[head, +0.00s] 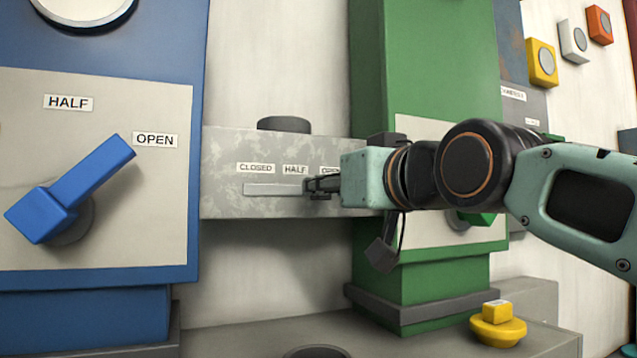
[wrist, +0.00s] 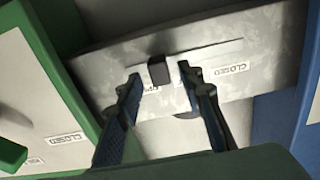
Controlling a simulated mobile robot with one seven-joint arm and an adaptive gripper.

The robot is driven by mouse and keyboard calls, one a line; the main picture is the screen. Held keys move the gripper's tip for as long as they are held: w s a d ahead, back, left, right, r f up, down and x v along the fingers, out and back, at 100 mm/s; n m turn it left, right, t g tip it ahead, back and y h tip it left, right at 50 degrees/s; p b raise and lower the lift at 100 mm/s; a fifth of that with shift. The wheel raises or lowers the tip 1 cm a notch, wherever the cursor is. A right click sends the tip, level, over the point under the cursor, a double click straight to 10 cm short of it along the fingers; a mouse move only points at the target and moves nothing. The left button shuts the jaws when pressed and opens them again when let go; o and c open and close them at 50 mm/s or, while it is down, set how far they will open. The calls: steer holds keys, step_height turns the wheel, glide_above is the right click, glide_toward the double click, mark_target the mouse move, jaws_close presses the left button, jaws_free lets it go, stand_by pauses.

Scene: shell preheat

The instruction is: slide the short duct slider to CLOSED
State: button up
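The short duct slider is a dark knob (wrist: 159,72) on a pale slot (head: 272,190) in the grey metal duct box (head: 228,150). Labels above the slot read CLOSED (head: 255,168), HALF (head: 294,169) and OPEN (head: 330,171). In the wrist view the knob stands near the partly hidden OPEN label, away from CLOSED (wrist: 233,69). My gripper (head: 320,186) is at the right end of the slot. In the wrist view my gripper (wrist: 158,78) is open, one finger each side of the knob, with gaps visible. In the head view the fingers mostly hide the knob.
A blue panel with a blue lever (head: 80,185), pointing at its OPEN label, stands left of the duct. A green column (head: 430,70) stands behind my wrist. A yellow knob (head: 497,325) sits on the ledge below. The slot's left part is clear.

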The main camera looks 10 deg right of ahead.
steer(key=shift+w+a, duration=0.2)
steer(key=shift+w, duration=0.7)
steer(key=shift+c, duration=0.2)
jaws_close()
